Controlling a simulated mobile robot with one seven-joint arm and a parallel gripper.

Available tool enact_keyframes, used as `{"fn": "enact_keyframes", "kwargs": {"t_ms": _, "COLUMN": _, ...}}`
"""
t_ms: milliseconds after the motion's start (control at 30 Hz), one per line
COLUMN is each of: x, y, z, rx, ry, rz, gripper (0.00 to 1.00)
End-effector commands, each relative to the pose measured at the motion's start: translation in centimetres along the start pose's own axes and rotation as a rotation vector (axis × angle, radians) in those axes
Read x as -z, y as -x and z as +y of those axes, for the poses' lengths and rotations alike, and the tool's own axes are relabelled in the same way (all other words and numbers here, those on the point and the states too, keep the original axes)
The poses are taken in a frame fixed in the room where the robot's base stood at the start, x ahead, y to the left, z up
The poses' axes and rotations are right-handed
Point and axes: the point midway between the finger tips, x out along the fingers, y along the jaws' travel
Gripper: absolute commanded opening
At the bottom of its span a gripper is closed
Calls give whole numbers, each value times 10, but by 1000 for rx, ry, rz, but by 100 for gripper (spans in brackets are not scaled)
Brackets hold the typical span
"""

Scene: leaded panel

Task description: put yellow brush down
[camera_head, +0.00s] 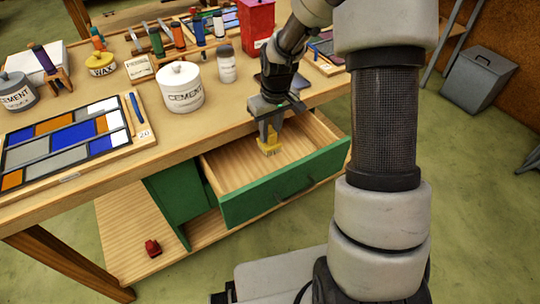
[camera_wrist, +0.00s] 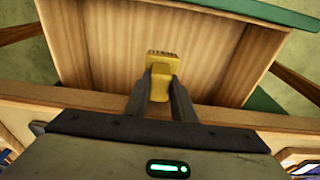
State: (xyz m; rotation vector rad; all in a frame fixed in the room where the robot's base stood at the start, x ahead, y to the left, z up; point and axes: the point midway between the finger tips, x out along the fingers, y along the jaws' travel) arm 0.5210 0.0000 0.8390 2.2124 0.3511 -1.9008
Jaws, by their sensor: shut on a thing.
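The yellow brush (camera_head: 270,143) is between the fingers of my gripper (camera_head: 268,132), which is shut on it. In the wrist view, the yellow brush (camera_wrist: 162,72) stands out between the two dark fingertips (camera_wrist: 160,88), with its bristle end pointing away from the gripper. The gripper is over the open drawer (camera_head: 240,182), which has a green front and a bare wooden floor. The brush is inside or just above the drawer; I cannot tell whether its bristles touch the floor.
The workbench (camera_head: 185,125) holds a white cement pot (camera_head: 180,87), a leaded panel (camera_head: 70,140), a wax tin (camera_head: 101,64) and several coloured bottles. A red box (camera_head: 256,25) stands at the back. A small red object (camera_head: 152,248) lies on the lower shelf. The drawer floor looks otherwise empty.

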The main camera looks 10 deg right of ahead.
Motion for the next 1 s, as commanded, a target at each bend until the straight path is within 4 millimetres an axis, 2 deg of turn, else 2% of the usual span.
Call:
{"fn": "enact_keyframes", "kwargs": {"t_ms": 33, "x": -3, "y": -16, "z": -1, "rx": 1, "ry": 1, "rz": -4, "gripper": 5}}
{"fn": "enact_keyframes", "kwargs": {"t_ms": 133, "x": -6, "y": -35, "z": 0, "rx": 1, "ry": 1, "rz": -2, "gripper": 5}}
{"fn": "enact_keyframes", "kwargs": {"t_ms": 433, "x": -10, "y": -60, "z": 0, "rx": 0, "ry": 0, "rz": -1, "gripper": 5}}
{"fn": "enact_keyframes", "kwargs": {"t_ms": 633, "x": -14, "y": -89, "z": 0, "rx": 0, "ry": 1, "rz": -1, "gripper": 5}}
{"fn": "enact_keyframes", "kwargs": {"t_ms": 1000, "x": -14, "y": -95, "z": 0, "rx": -1, "ry": 0, "rz": 1, "gripper": 5}}
